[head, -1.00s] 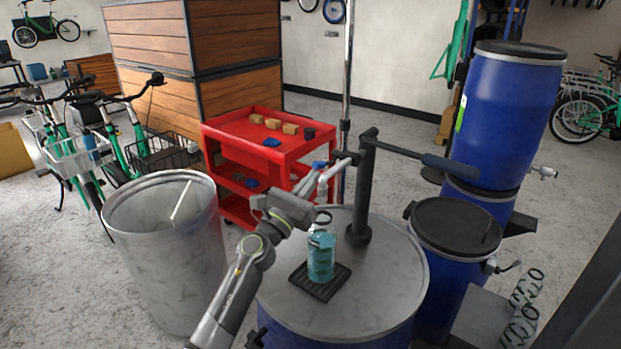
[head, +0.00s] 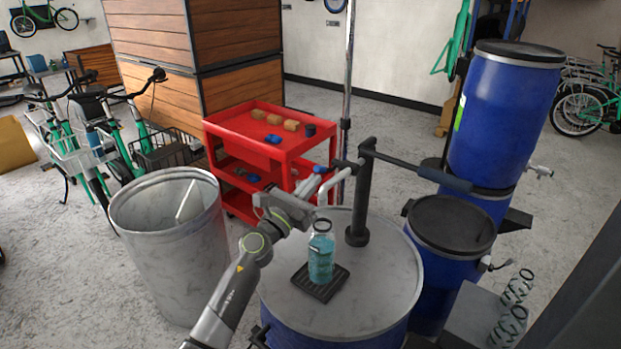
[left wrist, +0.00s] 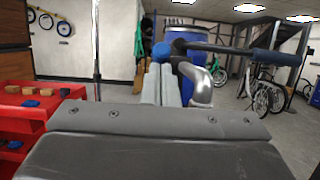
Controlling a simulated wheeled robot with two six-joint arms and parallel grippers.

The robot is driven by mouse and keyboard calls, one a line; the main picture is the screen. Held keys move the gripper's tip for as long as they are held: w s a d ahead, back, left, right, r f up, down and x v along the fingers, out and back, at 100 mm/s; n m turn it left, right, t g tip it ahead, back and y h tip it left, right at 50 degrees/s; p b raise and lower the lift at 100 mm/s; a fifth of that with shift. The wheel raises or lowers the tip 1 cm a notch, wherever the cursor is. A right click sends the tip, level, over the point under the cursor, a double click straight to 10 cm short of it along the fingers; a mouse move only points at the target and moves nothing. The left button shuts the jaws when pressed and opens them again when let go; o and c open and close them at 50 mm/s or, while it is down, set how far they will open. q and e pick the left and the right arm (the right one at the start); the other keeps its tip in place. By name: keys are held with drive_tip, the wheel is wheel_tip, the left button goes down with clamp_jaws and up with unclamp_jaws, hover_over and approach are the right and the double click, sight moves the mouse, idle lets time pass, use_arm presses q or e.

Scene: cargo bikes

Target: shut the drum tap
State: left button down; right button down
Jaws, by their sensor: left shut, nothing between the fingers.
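A black pump column (head: 363,205) with a long side handle stands on the grey lid (head: 385,270) of a blue drum. A curved silver spout (head: 335,180) comes off it above a clear bottle of teal liquid (head: 320,258). A small blue knob (head: 320,168), which looks like the tap handle, sits by the spout; it also shows in the left wrist view (left wrist: 161,52). My left gripper (head: 316,183) is shut and empty, fingertips just below and close to the knob. Contact cannot be told. My right gripper is out of view.
The bottle stands on a black drip tray (head: 320,290). An open grey bin (head: 165,255) is at left, a red cart (head: 245,140) behind my gripper. Stacked blue drums (head: 500,110) and a lidded drum (head: 450,225) stand close at right.

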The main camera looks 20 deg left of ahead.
sight(317, 167)
use_arm(q)
drive_tip(key=shift+w+d+r+p, duration=0.15)
drive_tip(key=shift+w+r+p, duration=0.2)
drive_tip(key=shift+r+p, duration=0.75)
drive_tip(key=shift+w+d+r+p, duration=0.1)
drive_tip(key=shift+w+r+p, duration=0.3)
drive_tip(key=shift+r+p, duration=0.7)
drive_tip(key=shift+w+d+r+p, duration=0.15)
drive_tip(key=shift+w+r+p, duration=0.2)
drive_tip(key=shift+r+p, duration=0.75)
drive_tip(key=shift+r, duration=0.5)
